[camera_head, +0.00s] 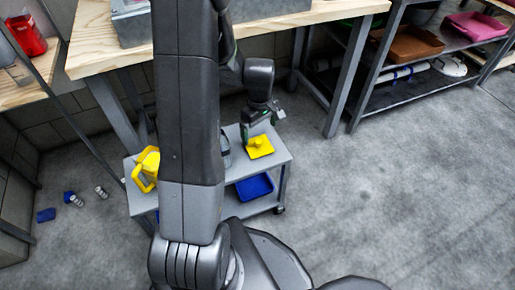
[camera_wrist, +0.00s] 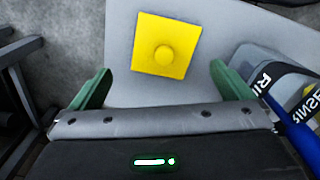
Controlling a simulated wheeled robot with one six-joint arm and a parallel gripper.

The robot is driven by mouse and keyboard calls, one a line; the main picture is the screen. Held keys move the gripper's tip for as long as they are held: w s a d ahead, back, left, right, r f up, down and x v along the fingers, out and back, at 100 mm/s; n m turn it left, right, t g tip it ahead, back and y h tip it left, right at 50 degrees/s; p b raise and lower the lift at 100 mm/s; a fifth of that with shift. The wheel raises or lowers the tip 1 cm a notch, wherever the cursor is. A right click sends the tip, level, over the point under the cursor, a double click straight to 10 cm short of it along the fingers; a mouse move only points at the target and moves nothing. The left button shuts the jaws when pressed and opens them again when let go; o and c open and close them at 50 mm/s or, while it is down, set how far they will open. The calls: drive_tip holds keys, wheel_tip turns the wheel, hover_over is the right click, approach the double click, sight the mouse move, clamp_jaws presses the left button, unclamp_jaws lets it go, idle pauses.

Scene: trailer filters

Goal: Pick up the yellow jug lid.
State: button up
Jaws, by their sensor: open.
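The yellow jug lid (camera_head: 260,147) is a flat square with a round knob, lying on the top shelf of a small grey cart (camera_head: 280,156). In the wrist view the lid (camera_wrist: 166,45) is whole and clear, just beyond my fingertips and roughly centred between them. My gripper (camera_wrist: 160,80) is open and empty, with its two green fingers spread apart. In the head view my gripper (camera_head: 258,126) is above the cart top beside the lid's far edge.
A blue tray (camera_head: 254,187) is on the lower shelf. A wooden workbench (camera_head: 290,17) stands behind. Small blue items (camera_head: 46,215) lie on the floor at left. The floor at right is clear.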

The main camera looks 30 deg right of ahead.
sight(258, 140)
drive_tip(key=shift+w+a+f+b, duration=0.15)
drive_tip(key=shift+f+b, duration=0.55)
drive_tip(key=shift+f, duration=0.85)
drive_tip(key=shift+s+a+f+b, duration=0.1)
drive_tip(key=shift+f+b, duration=0.6)
drive_tip(key=shift+f, duration=0.85)
drive_tip(key=shift+c, duration=0.4)
drive_tip(key=c, duration=0.7)
